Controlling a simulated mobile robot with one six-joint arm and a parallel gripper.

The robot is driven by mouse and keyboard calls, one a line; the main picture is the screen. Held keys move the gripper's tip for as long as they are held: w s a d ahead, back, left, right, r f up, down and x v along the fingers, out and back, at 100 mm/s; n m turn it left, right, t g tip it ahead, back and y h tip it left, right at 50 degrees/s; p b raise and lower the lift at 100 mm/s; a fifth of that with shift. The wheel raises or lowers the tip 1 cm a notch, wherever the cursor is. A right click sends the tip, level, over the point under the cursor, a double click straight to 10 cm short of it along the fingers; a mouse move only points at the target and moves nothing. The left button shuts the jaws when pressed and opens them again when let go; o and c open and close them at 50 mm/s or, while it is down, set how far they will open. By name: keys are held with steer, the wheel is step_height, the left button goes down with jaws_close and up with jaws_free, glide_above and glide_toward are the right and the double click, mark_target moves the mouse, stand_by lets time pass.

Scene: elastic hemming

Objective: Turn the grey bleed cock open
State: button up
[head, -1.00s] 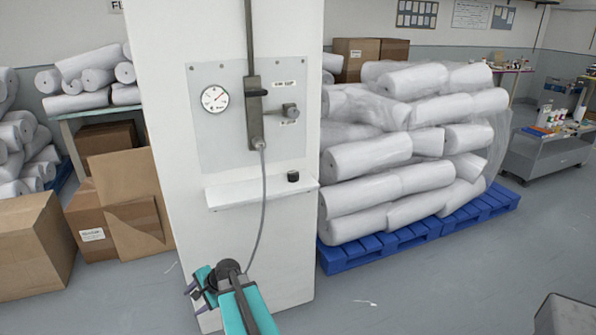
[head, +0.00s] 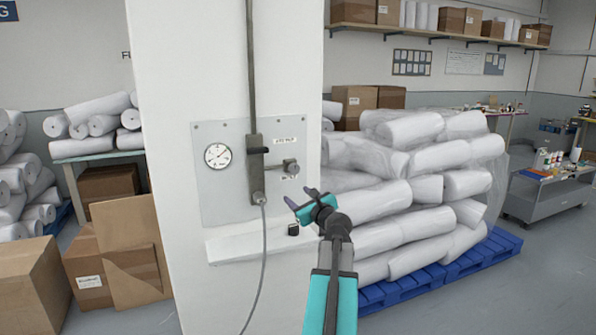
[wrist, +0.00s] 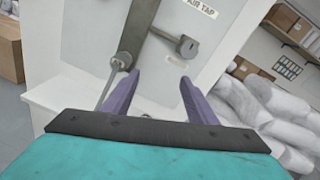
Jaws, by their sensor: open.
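The grey bleed cock (head: 290,166) sticks out on a short stem to the right of a vertical grey valve body (head: 256,172) on the wall panel. In the wrist view the cock (wrist: 187,46) is a round grey knob beyond my fingertips, above and right of the gap between them. My gripper (head: 299,200) is teal with purple fingers, below and slightly right of the cock. In the wrist view my gripper (wrist: 160,76) is open, its fingers apart with nothing between them. It appears clear of the cock.
A grey hose (head: 264,260) hangs from the valve body. A white shelf (head: 235,246) with a small black item (head: 293,229) juts out below. Wrapped rolls (head: 400,190) stand on a blue pallet right of the column.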

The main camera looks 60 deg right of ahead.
mark_target(295, 170)
steer(key=s+d+r+m+h, duration=0.1)
steer(key=s+d+r, duration=0.1)
steer(key=s+r, duration=0.1)
steer(key=shift+s+d+r+m, duration=0.2)
steer(key=shift+s+r+m, duration=0.2)
steer(key=shift+r, duration=0.3)
steer(key=shift+w, duration=0.1)
steer(key=shift+p+x, duration=1.65)
steer(key=shift+x, duration=5.2)
steer(key=shift+d, duration=0.1)
